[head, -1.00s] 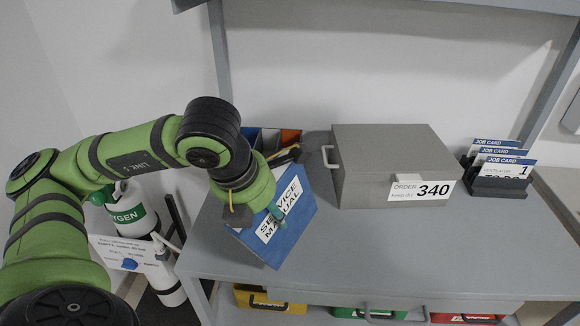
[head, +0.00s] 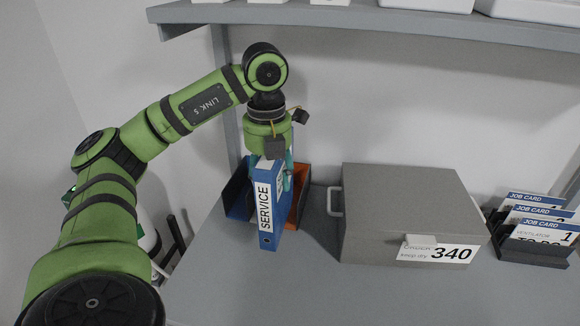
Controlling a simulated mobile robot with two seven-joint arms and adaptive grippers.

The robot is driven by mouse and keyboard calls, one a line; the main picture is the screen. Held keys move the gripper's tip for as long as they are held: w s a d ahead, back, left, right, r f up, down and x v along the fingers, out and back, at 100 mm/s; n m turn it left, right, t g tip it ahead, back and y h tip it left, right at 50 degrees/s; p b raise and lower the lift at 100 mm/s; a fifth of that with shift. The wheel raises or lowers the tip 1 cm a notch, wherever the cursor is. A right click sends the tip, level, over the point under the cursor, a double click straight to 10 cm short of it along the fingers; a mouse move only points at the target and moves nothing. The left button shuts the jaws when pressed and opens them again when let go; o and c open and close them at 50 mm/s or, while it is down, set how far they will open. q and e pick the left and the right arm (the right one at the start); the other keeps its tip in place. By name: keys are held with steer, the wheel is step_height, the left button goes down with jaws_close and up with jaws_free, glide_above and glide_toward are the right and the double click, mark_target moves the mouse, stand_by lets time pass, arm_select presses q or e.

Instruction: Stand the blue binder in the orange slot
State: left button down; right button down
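The blue binder (head: 265,215) stands near upright, its spine label reading SERVICE turned toward me. My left gripper (head: 284,172) is above it, with its teal fingertips shut on the binder's upper part. The slotted rack stands behind the binder on the bench. Its blue slot (head: 237,196) shows on the left and its orange slot (head: 303,185) on the right. The binder hides the rack's middle and part of the orange slot. I cannot tell whether its base touches the bench or the rack. My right gripper is not in view.
A grey box (head: 405,205) with a side handle and a 340 label stands right of the rack. A job card holder (head: 535,245) is at the far right. A shelf (head: 380,27) crosses above. The front bench top is clear.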

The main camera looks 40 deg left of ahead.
arm_select(q)
steer(key=w+a+p, duration=0.4)
steer(key=w+a, duration=0.2)
steer(key=w, duration=0.6)
step_height(320, 180, down, 7)
steer(key=p, duration=0.2)
steer(key=shift+w+a, duration=0.15)
steer(key=shift+a, duration=0.2)
steer(key=c, duration=0.5)
jaws_free()
steer(key=shift+f, duration=0.1)
steer(key=shift+c, duration=0.2)
step_height(320, 180, up, 8)
steer(key=b, duration=0.1)
steer(key=shift+f, duration=0.15)
